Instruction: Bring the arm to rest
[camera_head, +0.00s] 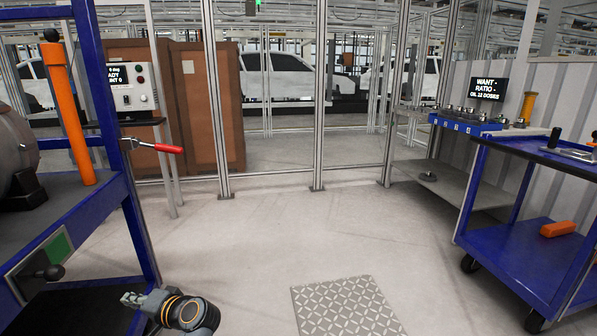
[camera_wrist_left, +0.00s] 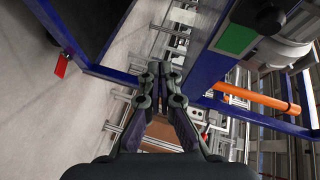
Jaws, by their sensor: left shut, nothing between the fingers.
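My left gripper (camera_head: 133,299) shows low at the left in the head view, beside the lower part of the blue frame (camera_head: 140,230). It also shows in the left wrist view (camera_wrist_left: 160,72), where its two fingers meet at the tips. It is shut with nothing between the fingers. The wrist and part of my left arm show next to it; the rest is out of view. My right gripper is in neither view.
A metal floor plate (camera_head: 348,308) lies ahead.

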